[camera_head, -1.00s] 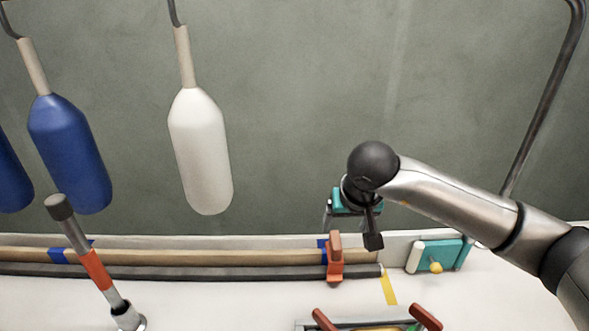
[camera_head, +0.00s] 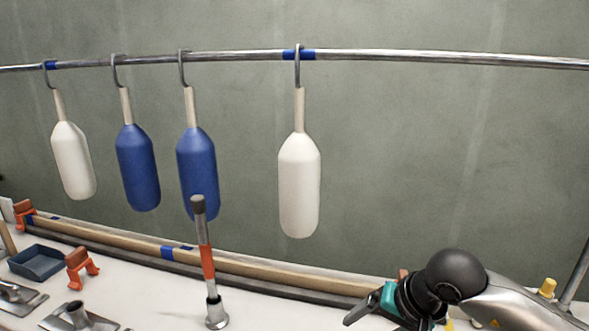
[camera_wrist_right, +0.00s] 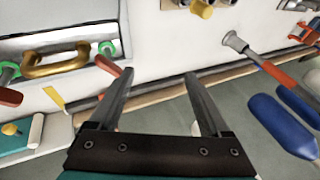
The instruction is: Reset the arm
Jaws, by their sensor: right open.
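My right arm comes in from the lower right of the head view. Its gripper (camera_head: 362,312) is low, over the right part of the bench and below the hanging white bottle-shaped fender (camera_head: 299,185). In the right wrist view the two fingers of the right gripper (camera_wrist_right: 155,98) stand wide apart with nothing between them. Beyond them lie the bench surface and a long wooden strip (camera_wrist_right: 160,92). My left gripper does not show in either view.
A metal rail (camera_head: 400,56) carries white and blue fenders on hooks. An upright rod with a red band (camera_head: 207,262) stands on the bench. A blue tray (camera_head: 37,262) and an orange clamp (camera_head: 81,266) are at the left. A brass handle (camera_wrist_right: 56,58) shows in the wrist view.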

